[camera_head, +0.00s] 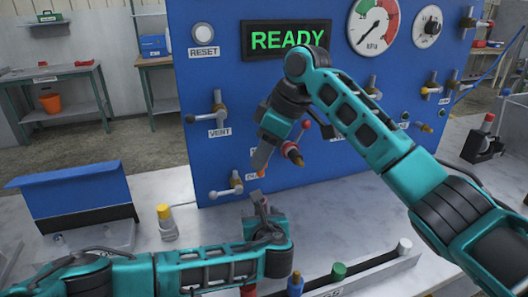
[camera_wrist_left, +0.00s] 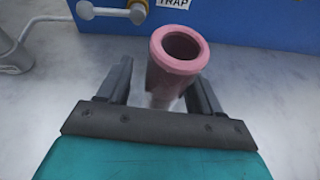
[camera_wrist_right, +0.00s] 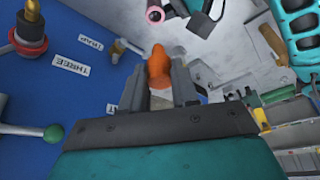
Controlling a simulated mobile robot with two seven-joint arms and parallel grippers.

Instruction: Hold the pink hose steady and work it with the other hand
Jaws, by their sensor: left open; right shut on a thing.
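The pink hose (camera_wrist_left: 160,72) shows its open end in the left wrist view, between the fingers of my left gripper (camera_wrist_left: 153,88). The fingers stand apart on either side of it, and the end leans toward the right finger. In the head view my left gripper (camera_head: 259,204) is low over the bench, and the hose is hard to make out there. My right gripper (camera_head: 262,160) is above it in front of the panel. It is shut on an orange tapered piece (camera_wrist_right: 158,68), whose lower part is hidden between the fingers. The pink end (camera_wrist_right: 155,14) lies beyond it.
The blue panel (camera_head: 215,160) stands close behind both grippers, with a vent valve (camera_head: 217,108), a lower lever (camera_head: 228,188) and other fittings sticking out. A rail with a green plug (camera_head: 338,271) and a white plug (camera_head: 404,246) lies at front right. A yellow-capped bottle (camera_head: 166,224) stands left.

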